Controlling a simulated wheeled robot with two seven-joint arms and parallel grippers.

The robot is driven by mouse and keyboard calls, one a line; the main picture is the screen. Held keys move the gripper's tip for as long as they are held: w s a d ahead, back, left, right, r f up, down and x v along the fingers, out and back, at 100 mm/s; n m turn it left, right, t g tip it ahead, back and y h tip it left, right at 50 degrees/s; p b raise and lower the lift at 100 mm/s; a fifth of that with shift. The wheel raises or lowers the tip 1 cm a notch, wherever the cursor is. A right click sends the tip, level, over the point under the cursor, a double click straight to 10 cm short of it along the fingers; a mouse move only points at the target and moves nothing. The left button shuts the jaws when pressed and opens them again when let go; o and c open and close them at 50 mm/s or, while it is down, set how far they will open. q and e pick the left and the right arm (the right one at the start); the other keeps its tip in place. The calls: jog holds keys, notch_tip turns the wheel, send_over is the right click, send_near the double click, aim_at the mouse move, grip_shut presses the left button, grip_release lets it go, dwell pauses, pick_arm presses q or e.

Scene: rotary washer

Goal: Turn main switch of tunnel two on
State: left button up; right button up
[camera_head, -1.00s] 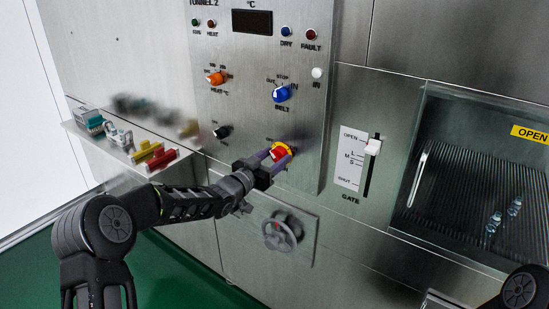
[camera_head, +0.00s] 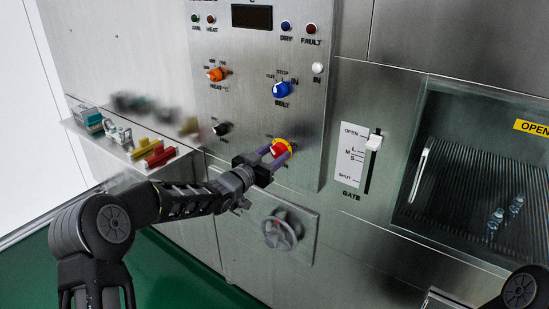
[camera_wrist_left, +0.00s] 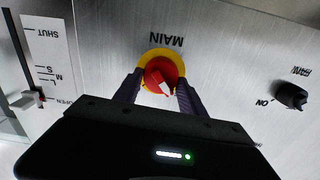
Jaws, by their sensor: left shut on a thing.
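The main switch is a red knob on a yellow round plate (camera_head: 286,145), low on the steel tunnel panel. My left gripper (camera_head: 273,157) comes from the lower left and is shut on the knob. In the left wrist view, the red knob (camera_wrist_left: 161,76) sits between the dark purple fingers (camera_wrist_left: 158,94), under an upside-down MAIN label (camera_wrist_left: 166,41). A white mark on the knob points down and slightly right there. Part of the knob is hidden by the fingers in the head view. My right gripper is not in view.
A black fan knob (camera_head: 221,129), orange heat knob (camera_head: 215,75) and blue belt knob (camera_head: 281,90) are nearby on the panel. A handwheel (camera_head: 281,232) is below. The gate slider (camera_head: 374,141) is right. A shelf with several colored items (camera_head: 150,155) is left.

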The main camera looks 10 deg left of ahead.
pick_arm(q)
jog(key=m+b, duration=0.2)
jog(key=b, duration=0.1)
jog(key=m+b, duration=0.2)
jog(key=b, duration=0.1)
jog(key=m+b, duration=0.3)
jog(key=b, duration=0.1)
jog(key=shift+d+f, duration=0.15)
jog(key=shift+f, duration=0.15)
jog(key=m+b, duration=0.4)
jog(key=m, duration=0.1)
jog(key=shift+s+m, duration=0.1)
jog(key=shift+m, duration=0.3)
jog(key=shift+m+b, duration=1.35)
jog(key=shift+m, duration=0.85)
jog(key=o, duration=1.3)
jog(key=b+v, duration=0.1)
jog(key=v, duration=0.6)
jog(key=shift+s, duration=0.4)
